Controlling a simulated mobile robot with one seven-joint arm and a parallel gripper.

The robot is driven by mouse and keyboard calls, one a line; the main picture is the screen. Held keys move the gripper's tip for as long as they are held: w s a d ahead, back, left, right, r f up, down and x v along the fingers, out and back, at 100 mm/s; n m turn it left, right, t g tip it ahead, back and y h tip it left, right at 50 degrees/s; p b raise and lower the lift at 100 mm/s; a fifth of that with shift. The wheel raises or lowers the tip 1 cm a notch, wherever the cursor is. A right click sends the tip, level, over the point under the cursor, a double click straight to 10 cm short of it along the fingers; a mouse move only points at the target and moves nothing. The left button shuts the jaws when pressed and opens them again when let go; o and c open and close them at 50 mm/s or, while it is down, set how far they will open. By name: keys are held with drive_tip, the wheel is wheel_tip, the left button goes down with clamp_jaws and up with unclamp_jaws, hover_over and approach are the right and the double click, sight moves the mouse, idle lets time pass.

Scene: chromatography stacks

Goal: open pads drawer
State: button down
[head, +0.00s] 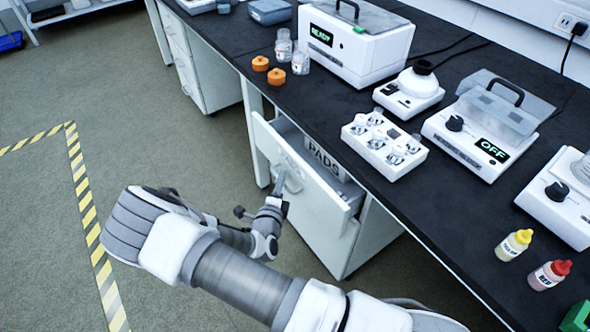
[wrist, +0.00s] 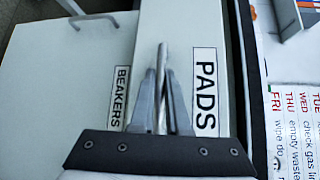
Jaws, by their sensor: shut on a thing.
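The pads drawer (head: 325,208) is under the black bench in the head view and stands pulled out, with its open top showing. Inside it, part of a white item with a PADS label (head: 326,160) shows. In the wrist view the drawer front (wrist: 205,30) carries a PADS label. My gripper (head: 282,190) is at the drawer front. In the wrist view its two fingers (wrist: 162,100) are shut on the drawer's bar handle (wrist: 162,60). My fingers partly hide the handle.
A front labelled BEAKERS (wrist: 120,97) lies beside the pads drawer in the wrist view. The black bench top (head: 440,205) above holds instruments, a white vial tray (head: 384,147) and bottles. Open floor (head: 150,130) lies to the left.

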drive_tip(key=s+a, duration=0.9)
drive_tip(key=a, duration=0.4)
drive_tip(key=s+a+b, duration=0.1)
drive_tip(key=s+a, duration=0.7)
drive_tip(key=a, duration=0.5)
drive_tip(key=shift+s+a, duration=0.25)
drive_tip(key=shift+s, duration=0.1)
drive_tip(key=c, duration=0.9)
unclamp_jaws()
drive_tip(key=p+v, duration=0.3)
drive_tip(key=v, duration=1.4)
drive_tip(key=shift+s+d, duration=0.1)
drive_tip(key=shift+s, duration=0.1)
drive_tip(key=shift+s, duration=0.1)
